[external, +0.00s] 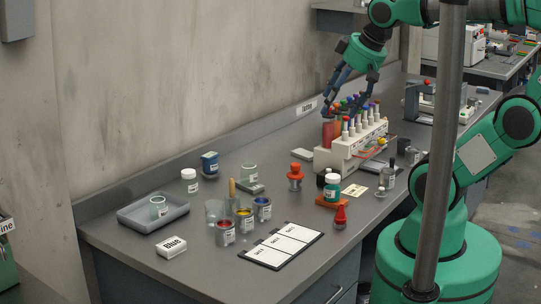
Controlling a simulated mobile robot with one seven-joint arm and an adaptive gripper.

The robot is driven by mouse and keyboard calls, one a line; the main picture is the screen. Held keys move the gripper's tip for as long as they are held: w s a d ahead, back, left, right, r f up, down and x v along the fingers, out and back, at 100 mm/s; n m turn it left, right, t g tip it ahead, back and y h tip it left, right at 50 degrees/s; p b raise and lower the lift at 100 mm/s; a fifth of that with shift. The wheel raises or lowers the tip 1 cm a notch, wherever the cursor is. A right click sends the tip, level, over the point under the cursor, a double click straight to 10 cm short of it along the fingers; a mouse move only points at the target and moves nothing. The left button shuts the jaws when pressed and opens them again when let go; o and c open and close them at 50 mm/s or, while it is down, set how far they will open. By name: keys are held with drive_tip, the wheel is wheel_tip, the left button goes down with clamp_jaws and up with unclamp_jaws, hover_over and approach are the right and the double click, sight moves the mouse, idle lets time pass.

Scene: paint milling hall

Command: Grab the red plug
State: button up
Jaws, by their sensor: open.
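A small red plug-shaped piece (340,217) with a narrow top and wider base stands on the grey bench near its front edge. An orange-red knobbed piece (295,176) stands farther back, left of the white rack; I cannot tell for sure which one is the red plug. My gripper (341,110) points down with its fingers apart, at the left end of the white rack (350,152), close to red tubes (329,132) there. I see nothing held. Whether the fingers touch the rack's contents cannot be told.
The rack carries several bottles with coloured caps. A green jar (332,189) on an orange block stands just behind the red piece. Paint tins (262,209), a labelled board (283,245), a grey tray (153,213) and a "Blue" box (171,247) lie left. A wall runs behind.

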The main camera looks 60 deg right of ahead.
drive_tip(key=shift+w, duration=0.1)
drive_tip(key=w+d+f+m+g, duration=0.1)
drive_tip(key=w+d+f+g, duration=0.15)
drive_tip(key=w+d, duration=0.65)
drive_tip(key=w+d+f+g, duration=0.1)
drive_tip(key=w+d+f, duration=0.3)
drive_tip(key=w, duration=0.8)
drive_tip(key=w+d+f, duration=0.3)
drive_tip(key=d+f, duration=0.3)
drive_tip(key=w+d+f+g, duration=0.1)
drive_tip(key=w+d+f, duration=0.3)
drive_tip(key=d+f, duration=0.2)
drive_tip(key=w+d+f+g, duration=0.1)
drive_tip(key=w+d+f, duration=0.3)
drive_tip(key=f, duration=0.3)
drive_tip(key=shift+d+f+m, duration=0.2)
drive_tip(key=shift+d, duration=0.25)
drive_tip(key=shift+d+f+m, duration=0.2)
drive_tip(key=shift+d, duration=0.25)
drive_tip(key=shift+d+f, duration=0.15)
drive_tip(key=shift+f, duration=0.1)
